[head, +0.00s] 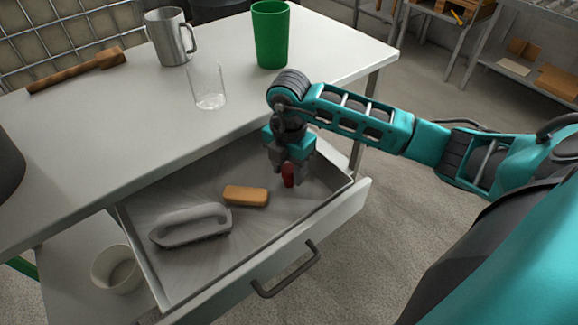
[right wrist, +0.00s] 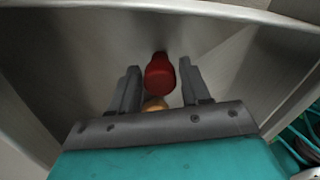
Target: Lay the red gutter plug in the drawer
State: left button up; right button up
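The red gutter plug (head: 288,175) shows at the fingertips of my right gripper (head: 289,177), in the right back part of the open drawer (head: 337,193). In the right wrist view the plug (right wrist: 160,75) lies between the lines of the two fingers (right wrist: 158,85), with a gap on each side. The right gripper is open and points down into the drawer. In the head view its fingers hide part of the plug, and I cannot tell whether the plug touches the drawer floor. My left gripper is not in view.
In the drawer are an orange-brown block (head: 246,196) and a grey handled tool (head: 190,225). The drawer's front right is bare.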

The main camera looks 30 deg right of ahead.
aim_at(289, 168)
jog(key=shift+o, duration=0.9)
jog(key=shift+r, duration=0.25)
pick_arm(q)
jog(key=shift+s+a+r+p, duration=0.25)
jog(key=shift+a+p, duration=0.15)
jog(key=shift+p, duration=0.5)
pick_arm(e)
notch_tip(289, 168, up, 12)
